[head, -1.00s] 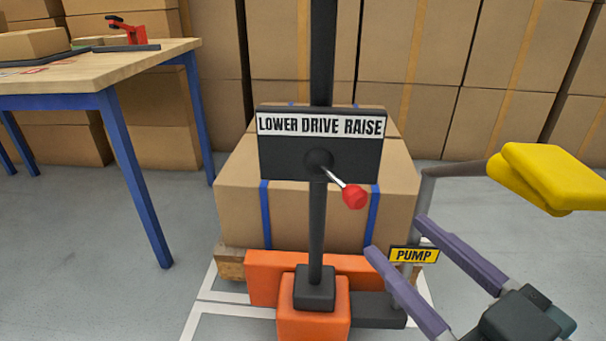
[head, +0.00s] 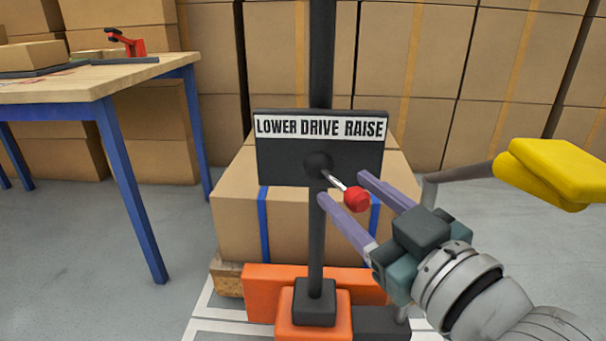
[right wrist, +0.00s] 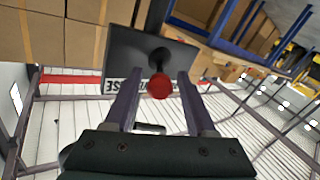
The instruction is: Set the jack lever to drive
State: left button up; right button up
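The jack lever (head: 339,183) has a thin metal rod and a red knob (head: 356,199). It comes out of a black plate under the label strip LOWER DRIVE RAISE (head: 320,127). The lever points down and to the right, toward the RAISE side. My right gripper (head: 340,185) is open, its two purple fingers reaching up-left to either side of the knob. In the right wrist view the red knob (right wrist: 160,86) shows between the spread fingers, with no visible contact. My left gripper is not in view.
A yellow pump handle (head: 550,172) stands to the right, close to my right arm. The orange jack base (head: 313,325) is below, with a strapped carton (head: 235,215) on a pallet behind. A blue-legged table (head: 120,85) stands at left.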

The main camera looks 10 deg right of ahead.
grip_shut()
dwell(1.2)
